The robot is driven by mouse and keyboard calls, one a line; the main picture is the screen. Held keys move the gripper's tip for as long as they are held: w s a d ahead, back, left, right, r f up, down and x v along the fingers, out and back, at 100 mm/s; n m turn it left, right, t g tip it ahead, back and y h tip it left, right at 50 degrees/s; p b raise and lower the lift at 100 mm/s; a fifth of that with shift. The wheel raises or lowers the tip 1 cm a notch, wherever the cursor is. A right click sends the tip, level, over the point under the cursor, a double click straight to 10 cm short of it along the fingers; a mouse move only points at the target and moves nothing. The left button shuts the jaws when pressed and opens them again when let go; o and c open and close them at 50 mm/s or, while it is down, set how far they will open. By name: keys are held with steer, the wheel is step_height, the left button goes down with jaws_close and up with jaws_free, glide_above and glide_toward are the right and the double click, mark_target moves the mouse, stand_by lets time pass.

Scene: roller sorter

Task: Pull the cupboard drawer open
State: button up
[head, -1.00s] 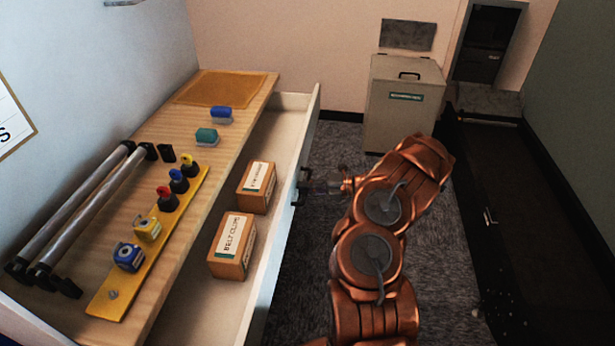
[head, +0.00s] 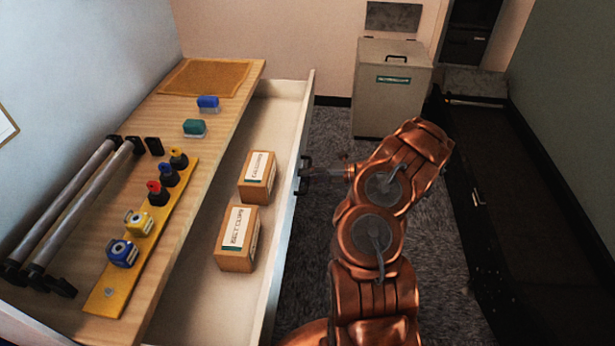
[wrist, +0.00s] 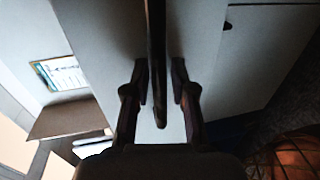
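The cupboard drawer (head: 292,200) stands well out from under the wooden cupboard top (head: 226,110), its pale inside showing in the head view. Its dark handle (head: 304,176) is on the front face. My gripper (head: 312,176) is at the handle, seen from above and small there. In the wrist view, the dark handle bar (wrist: 156,60) runs between the two fingers of my gripper (wrist: 160,85).
Two cardboard boxes (head: 237,240) (head: 257,178) lie in the drawer. Rollers, stamps and a yellow strip (head: 106,297) lie on the cupboard top. A grey bin (head: 392,100) stands at the back, a dark unit (head: 545,200) at right. Carpet (head: 330,130) beyond the drawer is clear.

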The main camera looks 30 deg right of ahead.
steer(key=v, duration=1.2)
steer(key=shift+d, duration=0.1)
stand_by(0.4)
